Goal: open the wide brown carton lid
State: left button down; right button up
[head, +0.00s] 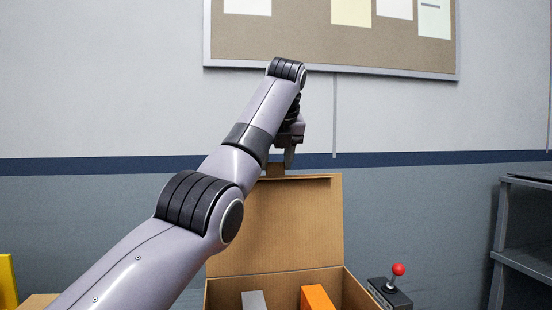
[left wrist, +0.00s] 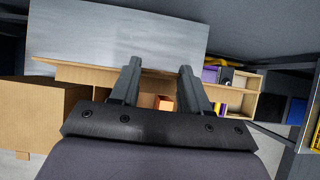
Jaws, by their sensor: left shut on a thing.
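The wide brown carton (head: 356,291) stands at the bottom of the head view. Its lid (head: 292,225) is raised, standing roughly upright along the carton's back edge. The arm covers the lid's left part. Inside the carton are a grey block (head: 254,300) and an orange block (head: 318,298). The left wrist view shows the two fingers (left wrist: 158,80) with brown cardboard between them and the orange block (left wrist: 163,102) beyond. My right gripper is not in view.
A joystick box with a red ball (head: 398,270) stands right of the carton. A grey shelf rack (head: 525,182) is at the far right. A yellow thing (head: 7,282) is at the left edge. A pinboard (head: 300,45) hangs on the wall behind.

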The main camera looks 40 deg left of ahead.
pick_arm(q)
jog(key=shift+f, duration=0.55)
jog(key=c, duration=0.5)
grip_release()
jog(key=shift+w+a, duration=0.1)
jog(key=shift+r, duration=0.15)
jog(key=shift+r, duration=0.2)
jog(key=p+v, duration=0.1)
jog(key=v, duration=0.6)
jog(key=shift+f, duration=0.15)
